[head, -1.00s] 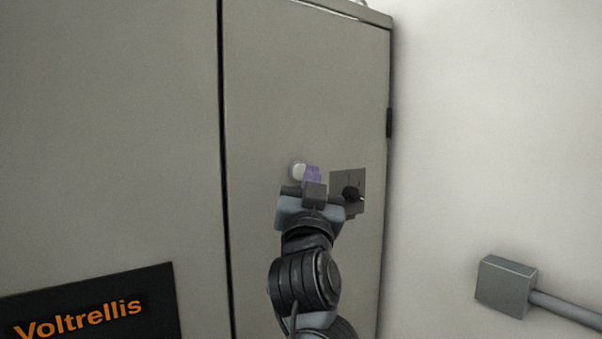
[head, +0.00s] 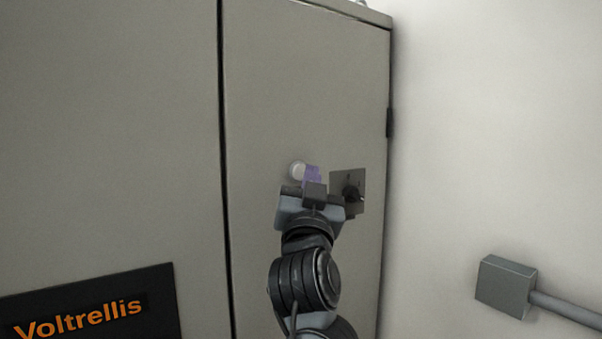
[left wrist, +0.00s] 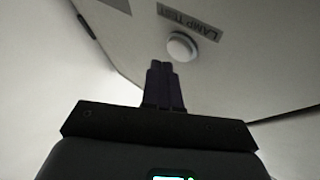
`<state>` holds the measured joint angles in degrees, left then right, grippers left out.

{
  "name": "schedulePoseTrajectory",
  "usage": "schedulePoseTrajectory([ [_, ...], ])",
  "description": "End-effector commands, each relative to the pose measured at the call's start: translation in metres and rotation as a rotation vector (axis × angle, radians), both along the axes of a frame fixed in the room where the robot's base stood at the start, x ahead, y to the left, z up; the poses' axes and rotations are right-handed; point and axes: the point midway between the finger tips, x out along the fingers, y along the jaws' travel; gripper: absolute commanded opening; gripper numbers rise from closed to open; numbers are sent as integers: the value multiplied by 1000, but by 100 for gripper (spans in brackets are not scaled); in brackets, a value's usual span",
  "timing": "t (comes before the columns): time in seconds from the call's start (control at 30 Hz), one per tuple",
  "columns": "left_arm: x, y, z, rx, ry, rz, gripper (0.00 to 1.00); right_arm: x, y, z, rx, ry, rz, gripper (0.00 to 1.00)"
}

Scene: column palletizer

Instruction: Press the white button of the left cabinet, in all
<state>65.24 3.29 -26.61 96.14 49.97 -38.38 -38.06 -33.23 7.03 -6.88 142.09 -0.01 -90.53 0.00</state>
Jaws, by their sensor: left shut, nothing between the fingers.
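The white button (head: 298,170) is a round cap on the grey cabinet door (head: 300,90) in the head view. My left gripper (head: 312,172) is shut and empty, its purple fingers just right of and slightly below the button. In the left wrist view the button (left wrist: 182,46) lies beyond the tips of my left gripper (left wrist: 161,66), slightly up and right, with a gap in the picture. Whether the fingertips touch the door cannot be told. My right gripper is not in view.
A dark rotary switch (head: 351,192) on a plate sits right of my gripper. A "LAMP TEST" label (left wrist: 190,22) is by the button. A grey wall box (head: 505,286) with a pipe is at the lower right. A Voltrellis sign (head: 90,305) is at the lower left.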

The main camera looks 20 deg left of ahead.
Motion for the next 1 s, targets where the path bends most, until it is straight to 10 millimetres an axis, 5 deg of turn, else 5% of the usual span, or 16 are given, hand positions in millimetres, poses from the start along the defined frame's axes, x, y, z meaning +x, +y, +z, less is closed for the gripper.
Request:
schedulePoseTrajectory([
  [1.0, 5, 8, 0, 0, 0, 0, 0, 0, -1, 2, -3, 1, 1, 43],
])
